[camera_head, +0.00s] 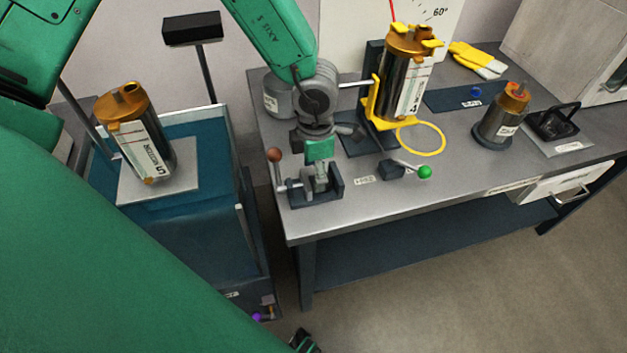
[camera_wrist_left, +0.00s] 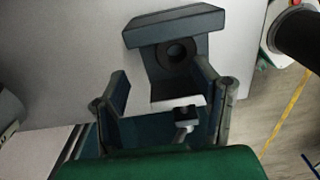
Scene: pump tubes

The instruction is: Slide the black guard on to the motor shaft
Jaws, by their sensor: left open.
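A black open-framed part (camera_head: 556,120), which looks like the guard, sits on a light plate at the right end of the bench. Just left of it stands a grey cylinder with a copper top (camera_head: 501,118), which looks like the motor. A thin pin, probably its shaft (camera_head: 523,88), rises from the top. My left gripper (camera_head: 318,188) points down at the bench's front left, well left of both. In the left wrist view its two fingers (camera_wrist_left: 166,96) are apart with nothing clamped. Past them is a dark bracket with a round hole (camera_wrist_left: 178,52). My right gripper is not visible.
A yellow holder (camera_head: 376,110) carries a steel cylinder with a brown cap (camera_head: 404,75). A similar cylinder (camera_head: 142,140) stands on a blue cart at left. Levers with brown and green balls (camera_head: 425,172) stand near the gripper. Yellow gloves (camera_head: 478,60) lie at the back.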

